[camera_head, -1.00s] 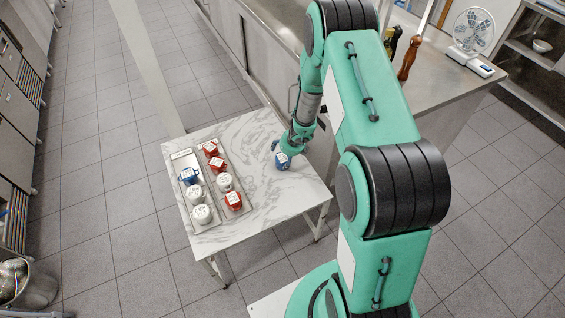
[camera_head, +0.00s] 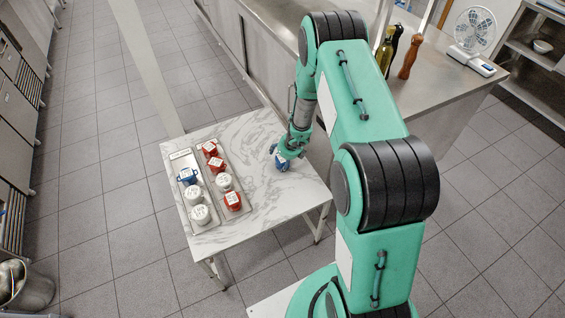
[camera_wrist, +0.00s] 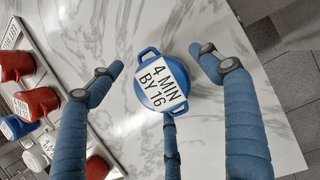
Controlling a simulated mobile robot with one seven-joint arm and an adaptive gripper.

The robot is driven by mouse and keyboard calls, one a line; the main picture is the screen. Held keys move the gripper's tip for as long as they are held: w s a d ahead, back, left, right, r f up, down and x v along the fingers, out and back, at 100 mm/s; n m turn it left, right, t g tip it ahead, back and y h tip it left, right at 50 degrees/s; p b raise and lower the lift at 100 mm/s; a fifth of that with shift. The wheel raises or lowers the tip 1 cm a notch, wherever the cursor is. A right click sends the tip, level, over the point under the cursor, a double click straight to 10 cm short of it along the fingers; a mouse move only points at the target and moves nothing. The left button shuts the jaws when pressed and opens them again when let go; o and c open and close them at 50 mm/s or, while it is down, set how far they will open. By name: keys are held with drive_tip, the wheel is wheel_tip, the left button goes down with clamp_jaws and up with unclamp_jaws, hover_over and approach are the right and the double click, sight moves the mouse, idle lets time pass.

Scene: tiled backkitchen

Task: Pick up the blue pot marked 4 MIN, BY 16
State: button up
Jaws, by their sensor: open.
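The blue pot (camera_wrist: 151,60) shows in the wrist view with a white label on top reading "4 MIN BY 16". It has a handle on either side and stands on the marble-topped table (camera_head: 250,205). My gripper (camera_wrist: 160,70) is open, with blue fingers on the left and right of the pot and one below it. The fingers look apart from the pot. In the head view my gripper (camera_head: 287,157) is low over the right part of the table, and the pot (camera_head: 282,165) is mostly hidden beneath it.
To the left, two metal trays (camera_head: 215,215) hold red, white and blue labelled pots, among them another blue pot (camera_head: 188,176). A steel counter (camera_head: 440,88) with bottles and a fan (camera_head: 472,30) stands behind my arm. The table front is clear.

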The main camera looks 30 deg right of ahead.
drive_tip(key=shift+c, duration=0.3)
drive_tip(key=c, duration=1.3)
drive_tip(key=shift+r, duration=0.1)
drive_tip(key=shift+c, duration=0.9)
drive_tip(key=shift+r+p, duration=1.1)
drive_tip(key=shift+r, duration=0.8)
drive_tip(key=shift+s+f, duration=0.2)
drive_tip(key=shift+s, duration=0.05)
drive_tip(key=s+a+b, duration=0.1)
drive_tip(key=s+a, duration=0.1)
drive_tip(key=s, duration=0.5)
drive_tip(key=s+a+r, duration=0.1)
drive_tip(key=s, duration=0.7)
drive_tip(key=shift+a+r+b, duration=0.25)
drive_tip(key=shift+a+b, duration=0.15)
